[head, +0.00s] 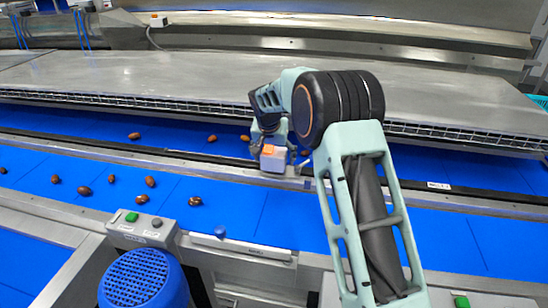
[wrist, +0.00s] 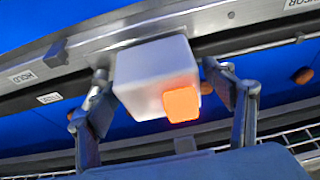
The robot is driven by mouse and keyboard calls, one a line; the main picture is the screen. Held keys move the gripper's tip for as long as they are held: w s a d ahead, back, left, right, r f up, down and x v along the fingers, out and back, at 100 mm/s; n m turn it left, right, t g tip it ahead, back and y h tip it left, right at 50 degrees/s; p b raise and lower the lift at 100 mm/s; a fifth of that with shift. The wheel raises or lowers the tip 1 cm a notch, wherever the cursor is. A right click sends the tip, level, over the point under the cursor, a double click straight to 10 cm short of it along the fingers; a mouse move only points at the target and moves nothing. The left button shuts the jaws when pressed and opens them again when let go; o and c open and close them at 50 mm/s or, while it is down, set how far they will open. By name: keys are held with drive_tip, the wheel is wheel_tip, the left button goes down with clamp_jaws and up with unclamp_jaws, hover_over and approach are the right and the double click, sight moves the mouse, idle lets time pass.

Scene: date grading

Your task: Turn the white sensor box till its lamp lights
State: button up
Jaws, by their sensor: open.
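The white sensor box (head: 273,164) sits on the metal rail between the two blue belts, near the middle of the head view. In the wrist view the box (wrist: 142,72) fills the centre. Its orange lamp (wrist: 182,104) looks bright, with a soft glow at its edges, and shows orange in the head view (head: 268,149) too. My gripper (wrist: 157,76) is open, with one finger on each side of the box. A gap shows at the right finger; whether the left finger touches is unclear.
Several brown dates (head: 150,182) lie on the blue belts around the rail. A metal shelf (head: 190,78) runs behind my gripper.

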drive_tip(key=v, duration=1.2)
drive_tip(key=shift+w+r, duration=0.1)
